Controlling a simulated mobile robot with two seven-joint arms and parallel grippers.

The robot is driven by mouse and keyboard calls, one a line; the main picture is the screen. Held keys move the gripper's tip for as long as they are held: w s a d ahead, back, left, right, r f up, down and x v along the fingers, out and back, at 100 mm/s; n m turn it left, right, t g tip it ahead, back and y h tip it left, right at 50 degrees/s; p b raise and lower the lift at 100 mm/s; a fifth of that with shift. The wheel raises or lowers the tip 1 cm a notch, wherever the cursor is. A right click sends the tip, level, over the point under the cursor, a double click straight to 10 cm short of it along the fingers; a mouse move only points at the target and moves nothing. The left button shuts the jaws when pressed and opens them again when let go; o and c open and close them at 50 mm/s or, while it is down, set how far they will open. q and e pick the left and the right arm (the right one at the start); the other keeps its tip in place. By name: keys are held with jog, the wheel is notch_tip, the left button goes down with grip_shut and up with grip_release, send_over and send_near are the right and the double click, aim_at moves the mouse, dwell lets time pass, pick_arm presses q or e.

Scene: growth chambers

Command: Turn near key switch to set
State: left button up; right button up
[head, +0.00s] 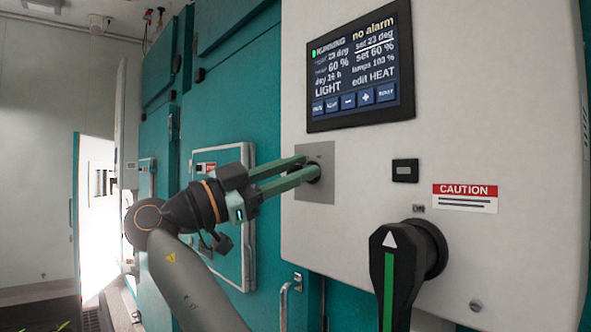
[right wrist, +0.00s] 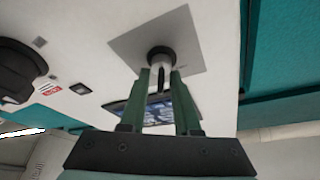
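The key switch (right wrist: 161,55) has a black round collar on a square grey plate (head: 315,190), set in a white panel. In the right wrist view, a pale and dark key part stands out of the collar. My right gripper (head: 309,165) reaches the switch from the left, its two green fingers nearly level. In the right wrist view its fingertips (right wrist: 161,76) lie on either side of the key part with a narrow gap between them. I cannot tell whether they press on it. The fingers hide most of the switch in the head view. My left gripper is not in view.
A display (head: 360,68) sits above the switch on the panel. A black rotary handle (head: 405,262) with a green stripe sticks out at lower right. A caution label (head: 465,197) and small black module (head: 405,171) lie right of the switch. Teal chamber doors stand behind my arm.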

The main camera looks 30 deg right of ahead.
jog(key=shift+o, duration=0.4)
jog(key=shift+a, duration=0.1)
jog(key=v, duration=1.2)
jog(key=shift+a+b, duration=0.15)
jog(key=shift+b, duration=0.3)
jog(key=shift+f, duration=0.1)
